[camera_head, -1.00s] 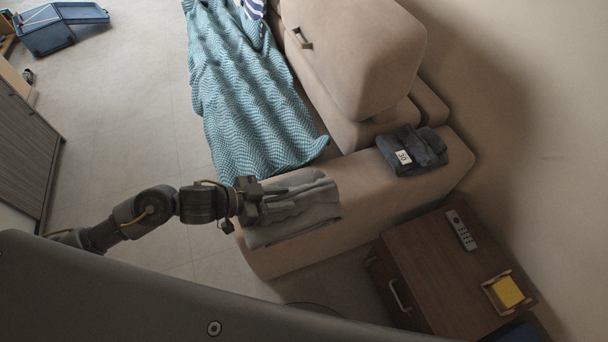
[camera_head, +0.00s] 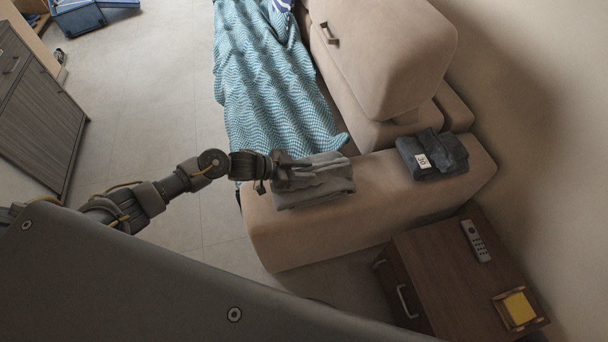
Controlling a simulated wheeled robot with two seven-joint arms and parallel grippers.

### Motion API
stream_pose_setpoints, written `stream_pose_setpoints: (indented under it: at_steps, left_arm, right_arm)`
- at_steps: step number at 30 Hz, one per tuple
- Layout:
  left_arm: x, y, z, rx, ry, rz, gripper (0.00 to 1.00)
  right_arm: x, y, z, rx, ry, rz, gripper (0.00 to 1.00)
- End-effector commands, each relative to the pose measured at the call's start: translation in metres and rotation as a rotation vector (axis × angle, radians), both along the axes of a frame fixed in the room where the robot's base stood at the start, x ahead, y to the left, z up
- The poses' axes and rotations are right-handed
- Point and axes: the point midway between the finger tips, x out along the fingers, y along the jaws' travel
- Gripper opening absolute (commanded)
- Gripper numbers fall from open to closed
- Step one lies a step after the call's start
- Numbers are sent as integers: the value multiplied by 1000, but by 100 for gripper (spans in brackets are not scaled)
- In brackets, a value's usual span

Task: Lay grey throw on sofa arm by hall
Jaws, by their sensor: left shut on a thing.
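The grey throw (camera_head: 328,187) is folded into a thick pad at the front end of the beige sofa arm (camera_head: 380,192). It appears to lie on top of the arm, near the seat side; I cannot tell whether its whole underside touches. My left gripper (camera_head: 291,177) reaches in from the left and is shut on the throw's left side, with the fingers lying across its upper layer. My right gripper is not in view.
Dark folded clothing (camera_head: 430,154) with a white tag lies farther along the sofa arm. A teal patterned blanket (camera_head: 268,90) covers the seat. A wooden side table (camera_head: 445,285) holds a remote (camera_head: 476,241) and a yellow-topped holder (camera_head: 518,308).

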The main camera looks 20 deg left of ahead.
Motion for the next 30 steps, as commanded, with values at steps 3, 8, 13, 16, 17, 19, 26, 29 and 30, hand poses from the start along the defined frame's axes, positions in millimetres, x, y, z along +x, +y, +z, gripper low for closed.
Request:
stream_pose_setpoints:
  at_steps: [3, 8, 13, 16, 17, 19, 26, 29, 30]
  left_arm:
    - [-1, -1, -18, -3, 2, 0, 0]
    - [-1, -1, -26, -1, -1, -1, 0]
    - [-1, -1, -25, -1, -1, -1, 0]
    - [-1, -1, -27, -1, 0, -1, 0]
    - [-1, -1, -28, -1, 0, -1, 0]
    - [-1, -1, -31, -1, 0, -1, 0]
    - [-2, 0, -30, 1, 2, 0, 51]
    - [-2, 0, -30, 1, 2, 0, 51]
    - [-2, 0, -30, 1, 2, 0, 51]
  right_arm:
    - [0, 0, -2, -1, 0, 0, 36]
    - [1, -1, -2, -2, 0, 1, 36]
    - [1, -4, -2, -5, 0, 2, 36]
    - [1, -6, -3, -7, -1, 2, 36]
    - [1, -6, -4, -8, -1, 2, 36]
    - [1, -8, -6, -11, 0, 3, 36]
    - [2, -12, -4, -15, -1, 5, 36]
    - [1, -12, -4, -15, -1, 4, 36]
    - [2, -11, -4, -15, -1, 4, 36]
